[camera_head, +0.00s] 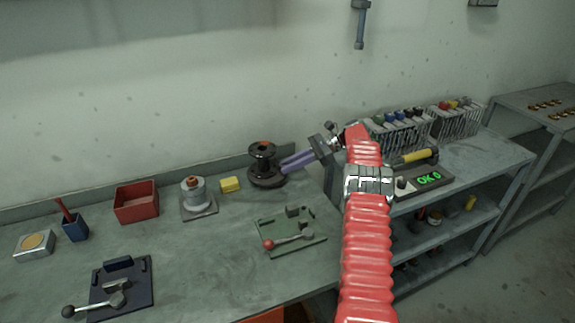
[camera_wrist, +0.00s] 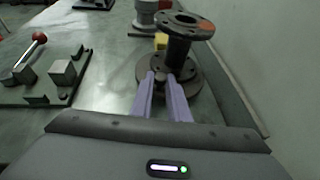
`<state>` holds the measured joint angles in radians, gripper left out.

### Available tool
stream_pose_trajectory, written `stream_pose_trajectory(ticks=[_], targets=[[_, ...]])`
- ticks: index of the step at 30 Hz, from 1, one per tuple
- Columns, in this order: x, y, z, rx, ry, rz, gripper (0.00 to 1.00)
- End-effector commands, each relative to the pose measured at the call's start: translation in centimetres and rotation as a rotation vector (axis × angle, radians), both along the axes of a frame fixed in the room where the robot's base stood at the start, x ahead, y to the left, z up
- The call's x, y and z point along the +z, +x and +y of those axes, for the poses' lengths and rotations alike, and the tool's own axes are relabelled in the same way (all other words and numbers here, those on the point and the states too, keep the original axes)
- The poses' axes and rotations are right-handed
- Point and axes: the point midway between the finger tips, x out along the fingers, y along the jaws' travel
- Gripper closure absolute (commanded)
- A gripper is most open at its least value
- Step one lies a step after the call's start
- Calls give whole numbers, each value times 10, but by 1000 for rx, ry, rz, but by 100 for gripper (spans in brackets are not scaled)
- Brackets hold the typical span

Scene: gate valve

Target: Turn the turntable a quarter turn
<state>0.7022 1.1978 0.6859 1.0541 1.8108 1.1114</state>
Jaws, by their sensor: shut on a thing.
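The turntable (camera_wrist: 199,86) is a dark round disc on the bench, bearing a dark flanged pipe piece (camera_wrist: 178,47) with an orange mark on its top flange. In the head view the turntable (camera_head: 255,182) sits near the back wall, with the pipe piece (camera_head: 263,162) upright on it. My gripper (camera_head: 285,166) reaches in from the right with its purple fingers. In the wrist view my gripper (camera_wrist: 163,76) is shut on a small peg (camera_wrist: 161,77) at the near rim of the turntable. The fingertips hide part of the peg and rim.
A green fixture plate with a red-knobbed lever (camera_head: 290,236) lies in front of the turntable. A yellow block (camera_head: 230,184) and a grey flanged part (camera_head: 194,193) stand to its left. A shelf unit with racks (camera_head: 402,134) stands right. The wall is close behind.

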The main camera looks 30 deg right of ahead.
Motion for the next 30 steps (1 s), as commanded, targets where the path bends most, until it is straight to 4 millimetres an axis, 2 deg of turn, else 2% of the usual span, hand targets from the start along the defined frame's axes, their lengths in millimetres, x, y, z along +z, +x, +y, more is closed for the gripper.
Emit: stream_pose_trajectory(ticks=[1, 25, 26, 30], targets=[[0, 5, 6, 13, 2, -6, 100], [0, 0, -3, 50, 2, -5, 100], [1, 0, -4, 50, 2, -5, 82], [0, -2, -6, 48, 1, -3, 72]])
